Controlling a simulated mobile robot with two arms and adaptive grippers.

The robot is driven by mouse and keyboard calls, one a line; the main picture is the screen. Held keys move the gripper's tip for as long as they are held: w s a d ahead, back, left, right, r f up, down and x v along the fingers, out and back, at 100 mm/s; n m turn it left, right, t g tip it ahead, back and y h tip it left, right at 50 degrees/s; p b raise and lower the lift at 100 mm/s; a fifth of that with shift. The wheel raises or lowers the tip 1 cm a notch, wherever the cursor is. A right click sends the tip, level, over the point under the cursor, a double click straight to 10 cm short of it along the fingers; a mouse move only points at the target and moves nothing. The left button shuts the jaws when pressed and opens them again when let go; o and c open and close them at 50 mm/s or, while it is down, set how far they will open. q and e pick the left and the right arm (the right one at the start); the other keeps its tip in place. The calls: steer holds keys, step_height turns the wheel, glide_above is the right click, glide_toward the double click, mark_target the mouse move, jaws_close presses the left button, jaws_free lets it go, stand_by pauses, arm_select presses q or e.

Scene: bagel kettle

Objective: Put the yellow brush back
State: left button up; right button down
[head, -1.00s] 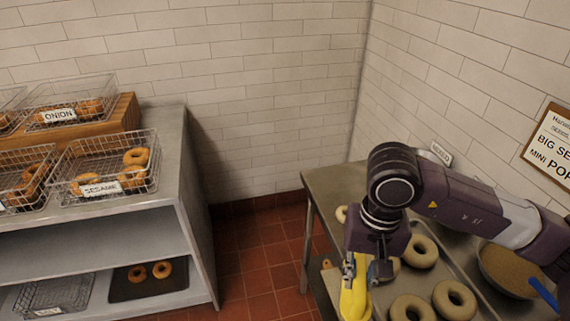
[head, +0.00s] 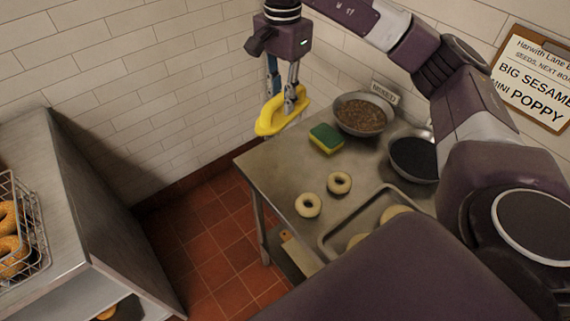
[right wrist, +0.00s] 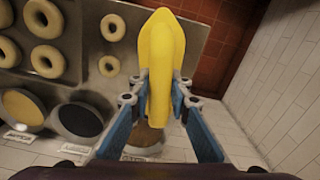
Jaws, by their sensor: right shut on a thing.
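The yellow brush (head: 283,110) is in my right gripper (head: 286,92), held above the back left part of the steel table (head: 270,165) in the head view. My right gripper is shut on it. In the right wrist view the brush (right wrist: 161,60) stands between the two blue fingers of the gripper (right wrist: 160,98) and points away from the wrist. The brush is clear of the table and touches nothing else that I can see. My left gripper is not in view.
A metal shelf unit (head: 95,190) stands left across red floor tiles.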

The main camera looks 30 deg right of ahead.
steer(key=shift+w+d+r+m, duration=0.25)
steer(key=shift+d+r+m, duration=0.65)
steer(key=shift+d+r, duration=0.05)
steer(key=shift+d+f, duration=0.1)
steer(key=shift+f, duration=0.15)
step_height(320, 180, down, 19)
steer(key=p, duration=0.3)
steer(key=shift+w+r, duration=0.1)
steer(key=shift+r, duration=0.05)
steer(key=shift+w+f, duration=0.1)
steer(key=shift+f, duration=0.2)
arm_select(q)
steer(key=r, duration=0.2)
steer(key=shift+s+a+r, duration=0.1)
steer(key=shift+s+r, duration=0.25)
